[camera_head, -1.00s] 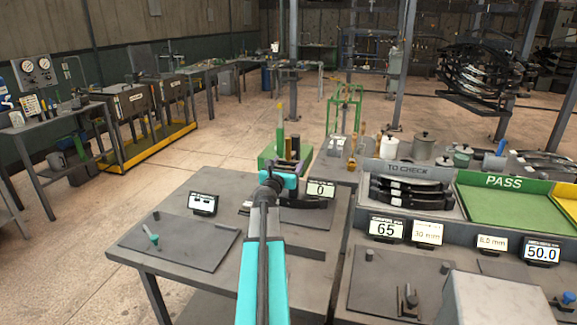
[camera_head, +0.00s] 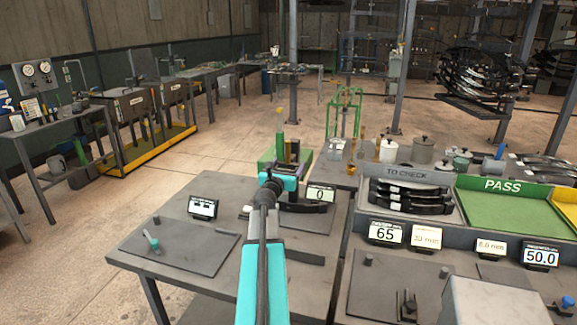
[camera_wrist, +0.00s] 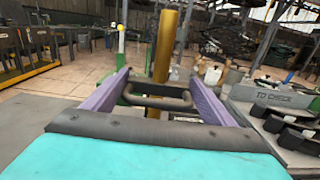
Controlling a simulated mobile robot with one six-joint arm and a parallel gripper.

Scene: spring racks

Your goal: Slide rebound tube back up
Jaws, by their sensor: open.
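A tall upright yellow-gold tube (camera_wrist: 165,45) stands just beyond my gripper in the wrist view. In the head view, a slim green upright with a yellow top (camera_head: 280,128) rises behind my gripper from a green base; I cannot tell whether it is the same part. My gripper (camera_wrist: 155,88) is open, with its purple fingers spread on either side of a dark looped handle (camera_wrist: 155,101). The handle lies in the gap, and I see no clear grip on it. In the head view my gripper (camera_head: 288,151) is partly hidden by my teal arm.
A display reading 0 (camera_head: 321,194) stands close right of my gripper. A "TO CHECK" tray (camera_head: 396,172) with dark leaf springs and a green "PASS" tray (camera_head: 500,205) are to the right. Pots (camera_head: 388,151) stand behind. A flat plate (camera_head: 180,250) lies front left.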

